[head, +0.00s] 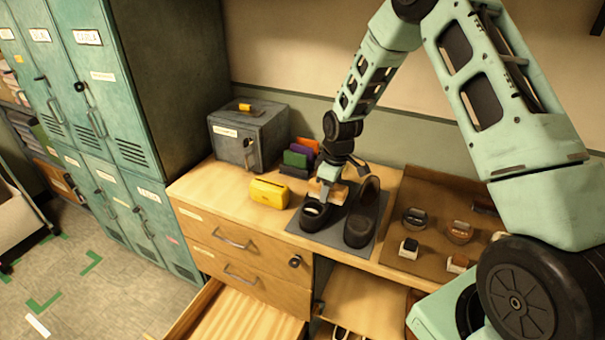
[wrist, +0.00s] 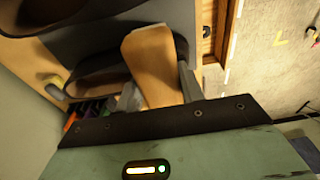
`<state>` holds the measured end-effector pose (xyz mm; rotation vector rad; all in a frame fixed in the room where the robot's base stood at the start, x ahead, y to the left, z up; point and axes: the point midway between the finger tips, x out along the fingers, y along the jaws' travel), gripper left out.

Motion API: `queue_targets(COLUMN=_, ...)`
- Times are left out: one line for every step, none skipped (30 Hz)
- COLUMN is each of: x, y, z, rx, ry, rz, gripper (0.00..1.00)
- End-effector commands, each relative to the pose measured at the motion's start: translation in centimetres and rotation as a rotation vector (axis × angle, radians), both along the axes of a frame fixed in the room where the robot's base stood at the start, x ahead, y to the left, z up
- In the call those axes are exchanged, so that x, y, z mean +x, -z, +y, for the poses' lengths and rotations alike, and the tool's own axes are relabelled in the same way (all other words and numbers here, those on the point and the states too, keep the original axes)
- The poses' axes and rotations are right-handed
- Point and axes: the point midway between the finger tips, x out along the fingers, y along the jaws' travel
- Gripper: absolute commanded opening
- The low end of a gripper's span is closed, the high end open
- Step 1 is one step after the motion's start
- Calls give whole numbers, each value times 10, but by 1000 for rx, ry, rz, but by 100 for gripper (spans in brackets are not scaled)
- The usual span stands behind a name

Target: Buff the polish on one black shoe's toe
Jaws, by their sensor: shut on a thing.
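Two black shoes stand side by side on a grey mat (head: 334,243) on the wooden bench, the left shoe (head: 311,220) and the right shoe (head: 359,231). My gripper (head: 329,192) is over the left shoe, pointing down. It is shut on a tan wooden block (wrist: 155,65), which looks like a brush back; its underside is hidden. The block is close above or against the left shoe; I cannot tell whether they touch. In the wrist view a dark shoe (wrist: 98,80) shows beside the block.
A yellow box (head: 269,192) stands left of the mat, with coloured upright items (head: 298,158) and a grey metal box (head: 247,138) behind. A brown mat (head: 430,190) with tins and small jars lies to the right. An open drawer (head: 240,315) juts out below.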

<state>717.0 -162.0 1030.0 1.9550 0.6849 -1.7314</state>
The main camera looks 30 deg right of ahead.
Motion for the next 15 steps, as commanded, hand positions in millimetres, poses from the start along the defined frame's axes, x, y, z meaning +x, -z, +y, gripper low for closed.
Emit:
queue_targets(x=1, y=-8, z=2, rx=0, ry=-2, rz=-1, gripper=17)
queue_targets(x=1, y=-11, z=3, rx=0, ry=-2, rz=0, gripper=17)
queue_targets(x=2, y=-14, z=4, rx=0, ry=-2, rz=0, gripper=17)
queue_targets(x=2, y=-17, z=5, rx=0, ry=-2, rz=0, gripper=17)
queue_targets(x=3, y=-19, z=6, rx=0, ry=-2, rz=0, gripper=17)
queue_targets(x=3, y=-22, z=7, rx=0, ry=-2, rz=-1, gripper=17)
queue_targets(x=3, y=-23, z=7, rx=0, ry=-2, rz=-1, gripper=17)
queue_targets(x=4, y=-25, z=8, rx=1, ry=-1, rz=-1, gripper=17)
queue_targets(x=4, y=-26, z=8, rx=1, ry=-1, rz=-1, gripper=17)
queue_targets(x=4, y=-26, z=9, rx=1, ry=-1, rz=-1, gripper=17)
queue_targets(x=4, y=-26, z=9, rx=0, ry=-1, rz=0, gripper=17)
queue_targets(x=4, y=-26, z=9, rx=0, ry=-1, rz=0, gripper=17)
queue_targets(x=4, y=-26, z=9, rx=0, ry=0, rz=0, gripper=17)
queue_targets(x=4, y=-25, z=9, rx=0, ry=0, rz=0, gripper=17)
queue_targets(x=4, y=-25, z=9, rx=0, ry=0, rz=0, gripper=17)
